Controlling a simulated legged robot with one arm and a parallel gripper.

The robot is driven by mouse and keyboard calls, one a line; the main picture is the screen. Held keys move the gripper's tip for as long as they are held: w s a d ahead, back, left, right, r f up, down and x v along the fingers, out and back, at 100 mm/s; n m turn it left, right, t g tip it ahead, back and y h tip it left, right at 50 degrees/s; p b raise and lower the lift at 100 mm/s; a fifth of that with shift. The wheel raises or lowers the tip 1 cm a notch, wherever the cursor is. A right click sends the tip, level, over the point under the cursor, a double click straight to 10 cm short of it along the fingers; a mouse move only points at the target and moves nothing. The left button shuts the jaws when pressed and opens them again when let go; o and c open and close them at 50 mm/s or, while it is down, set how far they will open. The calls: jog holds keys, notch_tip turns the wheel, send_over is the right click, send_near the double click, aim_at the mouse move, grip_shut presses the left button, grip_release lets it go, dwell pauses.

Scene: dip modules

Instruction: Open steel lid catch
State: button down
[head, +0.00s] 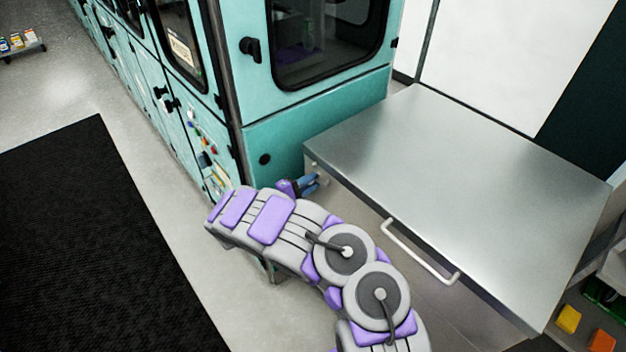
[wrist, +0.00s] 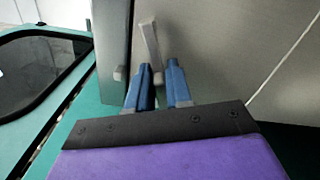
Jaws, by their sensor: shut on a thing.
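The steel lid (head: 460,170) lies flat and closed on a bench beside a teal cabinet, with a pale bar handle (head: 420,252) on its front edge. Its catch, a pale grey lever (wrist: 149,42), stands on the steel side face in the wrist view. My gripper (wrist: 160,74) has its two blue fingers on either side of the lever's lower end and is shut on it. In the head view my gripper (head: 308,184) is at the lid's left front corner, partly behind my purple and grey arm.
The teal cabinet (head: 320,115) stands close behind and left of my gripper, with black knobs and dark windows. A black mat (head: 85,240) lies on the floor at left. Yellow (head: 568,318) and orange blocks (head: 602,341) sit at lower right. Floor between mat and cabinet is clear.

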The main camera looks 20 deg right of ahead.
jog(key=shift+s+f+m, duration=0.1)
jog(key=shift+f+m, duration=0.1)
jog(key=shift+m, duration=0.2)
jog(key=c, duration=1.1)
grip_release()
jog(key=p+v, duration=0.2)
jog(key=v, duration=1.5)
jog(key=shift+a+p, duration=0.2)
jog(key=shift+p, duration=0.2)
